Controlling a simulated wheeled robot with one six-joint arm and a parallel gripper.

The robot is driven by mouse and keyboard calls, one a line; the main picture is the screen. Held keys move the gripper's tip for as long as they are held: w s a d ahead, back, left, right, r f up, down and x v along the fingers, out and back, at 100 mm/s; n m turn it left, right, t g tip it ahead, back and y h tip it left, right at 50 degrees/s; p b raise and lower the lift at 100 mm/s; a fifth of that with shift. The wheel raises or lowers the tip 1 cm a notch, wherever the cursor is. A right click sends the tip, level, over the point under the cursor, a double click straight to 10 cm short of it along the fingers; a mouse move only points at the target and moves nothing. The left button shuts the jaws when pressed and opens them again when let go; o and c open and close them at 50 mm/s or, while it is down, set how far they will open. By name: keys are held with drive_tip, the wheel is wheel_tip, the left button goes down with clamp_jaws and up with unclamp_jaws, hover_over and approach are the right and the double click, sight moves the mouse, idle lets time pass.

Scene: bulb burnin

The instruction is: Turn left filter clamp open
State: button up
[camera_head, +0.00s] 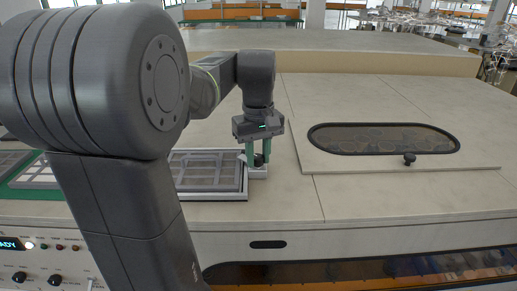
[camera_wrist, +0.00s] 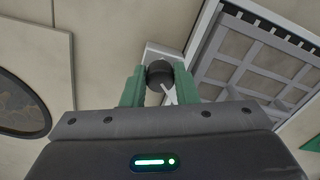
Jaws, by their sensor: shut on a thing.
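A filter with a grey lattice (camera_head: 208,170) sits in a pale frame on the machine top, partly hidden by my arm. A dark round clamp knob (camera_head: 259,160) is at the right edge of that frame. My gripper (camera_head: 257,157) points down with its green fingers on either side of the knob and is shut on it. In the wrist view the dark knob (camera_wrist: 160,73) lies between the green fingertips (camera_wrist: 160,80), on a small pale block beside the frame. The lattice (camera_wrist: 255,65) shows to the right there. I cannot tell the clamp's turn angle.
A panel with a dark oval window (camera_head: 384,138) and a black knob (camera_head: 409,159) lies to the right. Another green-edged frame (camera_head: 35,176) is at the left. Control knobs and lights (camera_head: 55,280) are on the front face. The top behind my gripper is clear.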

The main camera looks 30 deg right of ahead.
sight(257, 157)
drive_tip(key=m+p, duration=0.1)
drive_tip(key=m, duration=0.3)
drive_tip(key=shift+r+m+p, duration=0.1)
drive_tip(key=shift+m+p, duration=0.2)
drive_tip(key=m+p, duration=0.1)
drive_tip(key=m, duration=0.4)
drive_tip(key=shift+w+a, duration=0.1)
idle(0.4)
drive_tip(key=o, duration=1)
wheel_tip(257, 157, up, 14)
drive_tip(key=shift+f+b, duration=0.15)
drive_tip(key=shift+b, duration=0.25)
drive_tip(key=shift+f, duration=0.1)
